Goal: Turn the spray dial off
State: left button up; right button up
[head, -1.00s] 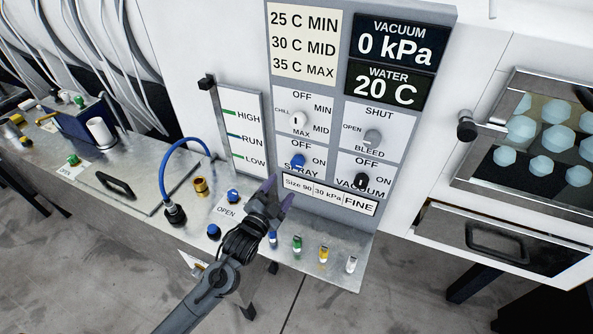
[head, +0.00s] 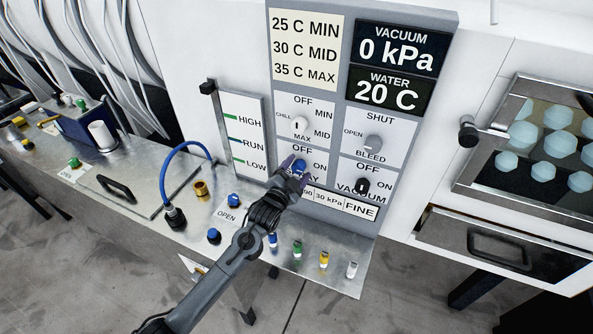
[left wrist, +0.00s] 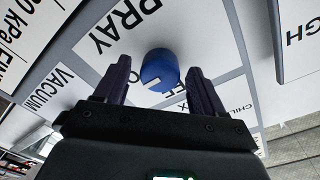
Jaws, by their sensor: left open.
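The blue spray dial (head: 299,167) is on the panel, between the OFF and ON labels and above the partly covered word SPRAY. My left gripper (head: 294,170) is at the dial in the head view. In the left wrist view the blue dial (left wrist: 160,70) lies between the open fingers of the gripper (left wrist: 160,85), with a gap showing on each side. I cannot tell which label the dial's pointer faces. My right gripper is not in view.
The chill dial (head: 299,124) is just above, the bleed knob (head: 373,143) at upper right and the black vacuum knob (head: 362,186) to the right. Several small coloured valves stand on the metal bench (head: 330,272) below. A blue hose (head: 178,152) curves at left.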

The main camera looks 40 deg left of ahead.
pick_arm(q)
jog(key=c, duration=1.1)
jog(key=shift+r+n, duration=0.1)
jog(key=shift+n, duration=0.2)
jog(key=shift+o, duration=0.2)
jog(key=n+p, duration=0.2)
jog(key=shift+n, duration=0.4)
jog(key=n+p, duration=0.2)
jog(key=n, duration=0.3)
jog(key=shift+a+n, duration=0.1)
jog(key=shift+n, duration=0.2)
jog(key=n+p, duration=0.2)
jog(key=n, duration=0.3)
jog(key=shift+n+y, duration=0.3)
jog(key=shift+y, duration=0.1)
jog(key=shift+n+p, duration=0.55)
jog(key=shift+n, duration=1.35)
